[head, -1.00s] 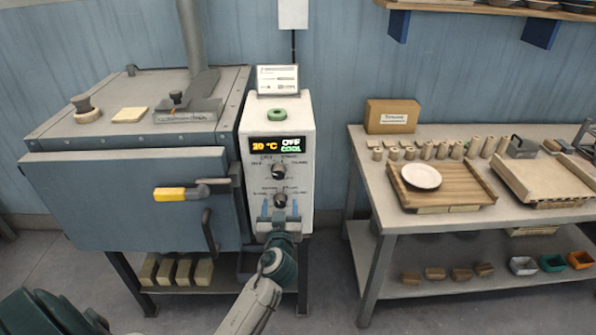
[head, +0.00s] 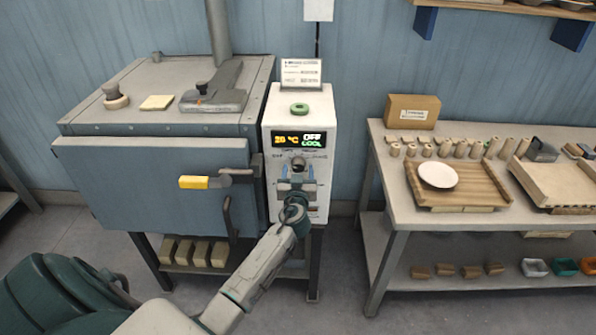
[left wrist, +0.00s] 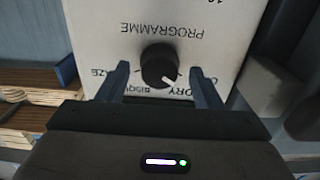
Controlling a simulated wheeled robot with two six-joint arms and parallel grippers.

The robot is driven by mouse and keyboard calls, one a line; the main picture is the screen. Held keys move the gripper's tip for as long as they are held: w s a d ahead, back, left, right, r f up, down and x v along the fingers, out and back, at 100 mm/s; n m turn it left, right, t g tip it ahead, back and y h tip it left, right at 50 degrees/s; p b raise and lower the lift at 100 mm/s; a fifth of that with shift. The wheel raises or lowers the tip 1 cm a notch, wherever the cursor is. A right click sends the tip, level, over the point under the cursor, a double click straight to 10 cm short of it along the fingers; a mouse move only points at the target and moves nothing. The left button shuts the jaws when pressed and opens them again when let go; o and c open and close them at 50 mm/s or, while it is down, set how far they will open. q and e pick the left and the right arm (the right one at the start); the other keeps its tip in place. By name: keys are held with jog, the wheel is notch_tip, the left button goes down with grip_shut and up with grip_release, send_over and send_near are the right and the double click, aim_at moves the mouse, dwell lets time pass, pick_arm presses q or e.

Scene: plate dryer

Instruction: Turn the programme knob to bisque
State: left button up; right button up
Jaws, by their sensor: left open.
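The white control box (head: 275,150) shows a display (head: 299,140) with "OFF" and "COOL" and a dark upper knob (head: 298,162). In the left wrist view, the black programme knob (left wrist: 159,65) appears upside down, with "PROGRAMME" lettered beside it. Its white mark points to the lower right there. Part of the dial lettering, including "BISQ", is hidden behind my gripper. My left gripper (left wrist: 160,82) is open, its fingers on either side of the knob with gaps. In the head view the left gripper (head: 297,178) is in front of the box and hides the lower knob. My right gripper is not in view.
The kiln (head: 150,190) with a yellow-gripped door handle (head: 194,182) stands directly left of the box. A bench (head: 400,215) with a white plate (head: 438,175) stands to the right, with a floor gap between.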

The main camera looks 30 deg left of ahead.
pick_arm(q)
jog(key=shift+c, duration=0.4)
jog(key=c, duration=0.9)
